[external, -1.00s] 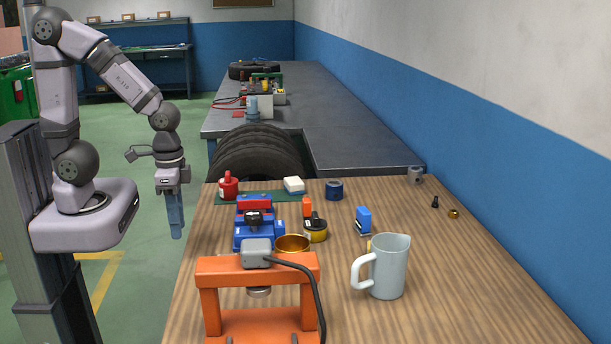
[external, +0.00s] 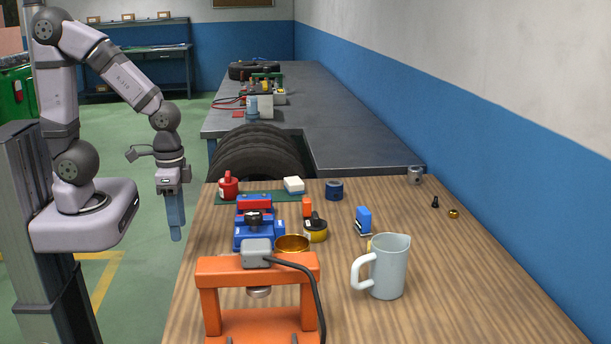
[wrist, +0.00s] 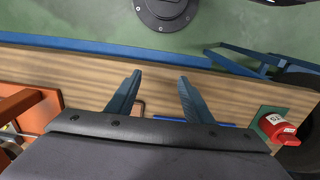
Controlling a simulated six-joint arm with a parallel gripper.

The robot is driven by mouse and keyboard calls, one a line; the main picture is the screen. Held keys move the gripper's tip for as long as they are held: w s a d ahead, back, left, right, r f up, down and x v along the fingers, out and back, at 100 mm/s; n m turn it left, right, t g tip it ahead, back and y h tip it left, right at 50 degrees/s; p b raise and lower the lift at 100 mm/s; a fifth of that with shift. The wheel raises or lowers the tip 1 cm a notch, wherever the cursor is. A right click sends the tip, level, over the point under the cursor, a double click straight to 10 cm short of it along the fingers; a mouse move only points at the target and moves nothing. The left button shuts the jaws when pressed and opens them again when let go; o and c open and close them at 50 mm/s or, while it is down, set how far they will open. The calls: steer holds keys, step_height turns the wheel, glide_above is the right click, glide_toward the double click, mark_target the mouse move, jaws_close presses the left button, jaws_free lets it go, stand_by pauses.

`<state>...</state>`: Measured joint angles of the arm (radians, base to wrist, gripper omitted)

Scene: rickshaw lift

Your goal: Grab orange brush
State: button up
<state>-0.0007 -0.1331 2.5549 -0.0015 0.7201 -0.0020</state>
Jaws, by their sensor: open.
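A small upright orange item (external: 307,207) stands on the wooden table in the external view, behind the yellow-black round item. It is too small to tell for sure that it is the orange brush. My gripper (external: 175,236) hangs pointing down just left of the table's left edge, well to the left of the orange item. In the wrist view my gripper (wrist: 160,78) shows its two blue fingers apart, with nothing between them. The small orange item is not seen in the wrist view.
An orange press (external: 258,264) stands at the table front, with a blue vise (external: 258,232) behind it. A brass bowl (external: 292,243), yellow-black item (external: 316,233), blue block (external: 363,218) and pitcher (external: 390,268) stand nearby. A red bottle (external: 228,186) stands at the back left. The table's right side is mostly clear.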

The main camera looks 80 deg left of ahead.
steer(key=w+a+r+p, duration=0.1)
steer(key=w+a+r, duration=0.15)
steer(key=w, duration=0.75)
steer(key=p, duration=0.3)
glide_above(307, 199)
steer(key=s, duration=0.1)
steer(key=shift+d+r, duration=0.25)
steer(key=shift+r, duration=0.1)
steer(key=shift+w+a+f, duration=0.1)
steer(key=shift+w+a, duration=0.15)
steer(key=shift+a, duration=0.15)
steer(key=shift+w+d+f+p, duration=0.15)
steer(key=shift+f+p, duration=0.75)
steer(key=shift+f, duration=0.95)
steer(key=shift+w+d+f+p, duration=0.1)
steer(key=shift+f+p, duration=0.75)
steer(key=shift+f, duration=1)
steer(key=c, duration=1.1)
